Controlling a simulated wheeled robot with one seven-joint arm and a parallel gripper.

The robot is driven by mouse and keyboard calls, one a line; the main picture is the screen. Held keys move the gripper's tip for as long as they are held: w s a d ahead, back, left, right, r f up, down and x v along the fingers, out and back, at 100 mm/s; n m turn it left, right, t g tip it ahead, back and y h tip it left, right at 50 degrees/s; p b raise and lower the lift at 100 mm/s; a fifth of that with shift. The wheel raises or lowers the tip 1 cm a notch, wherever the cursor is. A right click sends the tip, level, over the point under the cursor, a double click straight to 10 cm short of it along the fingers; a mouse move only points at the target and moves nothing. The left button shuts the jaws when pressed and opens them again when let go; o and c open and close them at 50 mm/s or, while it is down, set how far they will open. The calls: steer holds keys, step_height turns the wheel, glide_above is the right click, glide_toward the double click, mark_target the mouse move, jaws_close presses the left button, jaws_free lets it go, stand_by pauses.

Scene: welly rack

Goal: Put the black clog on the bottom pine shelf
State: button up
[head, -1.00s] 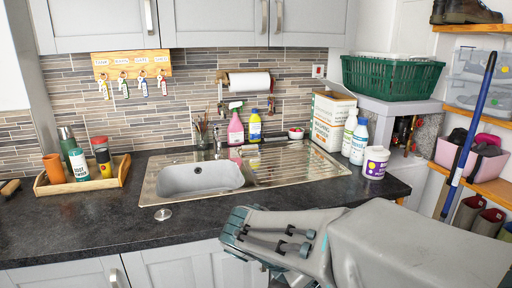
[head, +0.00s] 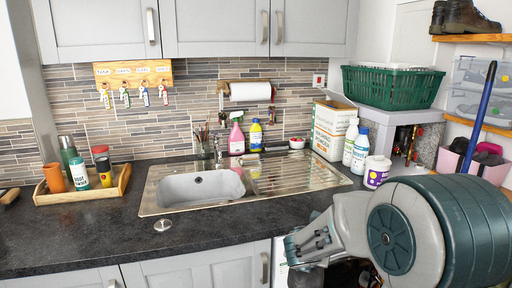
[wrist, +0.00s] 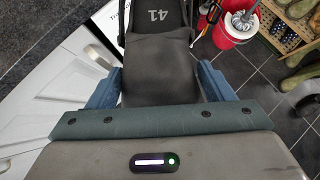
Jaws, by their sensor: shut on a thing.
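The black clog (wrist: 158,62) fills the upper middle of the wrist view, marked with a pale 41. My gripper (wrist: 160,88) is shut on it, with a blue finger on each side. The clog is held up in front of the white cabinet fronts and above the dark tiled floor. In the head view my arm covers the lower right, and I cannot clearly make out the clog there. Pine shelves (head: 466,38) stand at the far right of the head view. The bottom pine shelf is hidden behind my arm or out of frame.
The dark worktop (head: 95,225) with a steel sink runs across the head view. A blue pole (head: 478,115) leans before the shelves, near a pink bin (head: 493,172). In the wrist view a red bucket (wrist: 232,36) and olive boots (wrist: 302,65) stand at the right.

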steer(key=shift+w+f+n+y, duration=0.15)
steer(key=shift+f+n+y, duration=0.3)
steer(key=shift+f, duration=0.45)
